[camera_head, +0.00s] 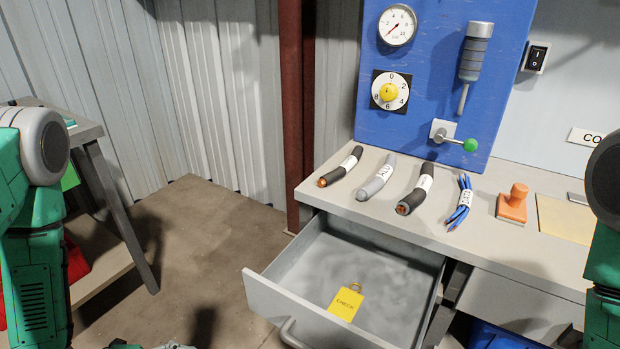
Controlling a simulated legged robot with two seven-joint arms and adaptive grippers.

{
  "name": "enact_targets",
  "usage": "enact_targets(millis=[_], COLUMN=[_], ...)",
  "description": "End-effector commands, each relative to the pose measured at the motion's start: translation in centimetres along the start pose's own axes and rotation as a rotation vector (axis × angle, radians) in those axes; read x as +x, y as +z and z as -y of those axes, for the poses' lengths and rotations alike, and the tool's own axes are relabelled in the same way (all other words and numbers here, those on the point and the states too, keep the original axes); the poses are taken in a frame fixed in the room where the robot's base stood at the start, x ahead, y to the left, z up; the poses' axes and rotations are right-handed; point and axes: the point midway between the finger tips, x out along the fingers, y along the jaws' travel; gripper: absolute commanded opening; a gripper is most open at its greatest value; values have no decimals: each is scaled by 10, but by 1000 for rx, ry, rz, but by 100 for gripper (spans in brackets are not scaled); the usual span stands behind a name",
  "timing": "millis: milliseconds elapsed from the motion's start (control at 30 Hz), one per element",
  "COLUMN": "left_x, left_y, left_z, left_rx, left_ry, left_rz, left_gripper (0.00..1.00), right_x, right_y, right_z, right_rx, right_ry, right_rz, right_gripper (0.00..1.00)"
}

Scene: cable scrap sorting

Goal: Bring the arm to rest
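My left arm shows at the left edge as green links with a grey joint. A sliver of my arm shows at the bottom edge, too cut off to identify. My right arm shows at the right edge as a dark joint over a green link. The fingers of both grippers are outside the picture, so I cannot see whether they hold anything.
The workbench (388,216) carries cable pieces (340,167), an orange stamp (513,204) and a yellow sheet (566,219). Its drawer (300,311) is pulled open, with a yellow CHECK tag (346,304) inside. A blue panel (430,90) stands behind. A side table (86,133) is at left.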

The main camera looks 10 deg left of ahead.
Motion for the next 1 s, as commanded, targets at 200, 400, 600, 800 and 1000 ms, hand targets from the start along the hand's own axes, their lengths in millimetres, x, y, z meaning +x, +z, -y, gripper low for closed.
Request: enact_targets(millis=[200, 400, 600, 800, 1000], left_x=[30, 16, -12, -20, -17], left_y=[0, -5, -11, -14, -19], left_z=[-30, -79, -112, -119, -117], left_rx=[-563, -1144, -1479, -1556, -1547], left_ry=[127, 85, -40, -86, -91], left_rz=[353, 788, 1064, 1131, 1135], left_gripper=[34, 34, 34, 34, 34], right_x=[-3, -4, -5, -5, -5], right_y=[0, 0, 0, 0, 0], right_z=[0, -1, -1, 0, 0], right_rx=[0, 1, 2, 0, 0], right_ry=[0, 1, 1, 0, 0], right_rz=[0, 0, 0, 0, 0], right_gripper=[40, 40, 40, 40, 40])
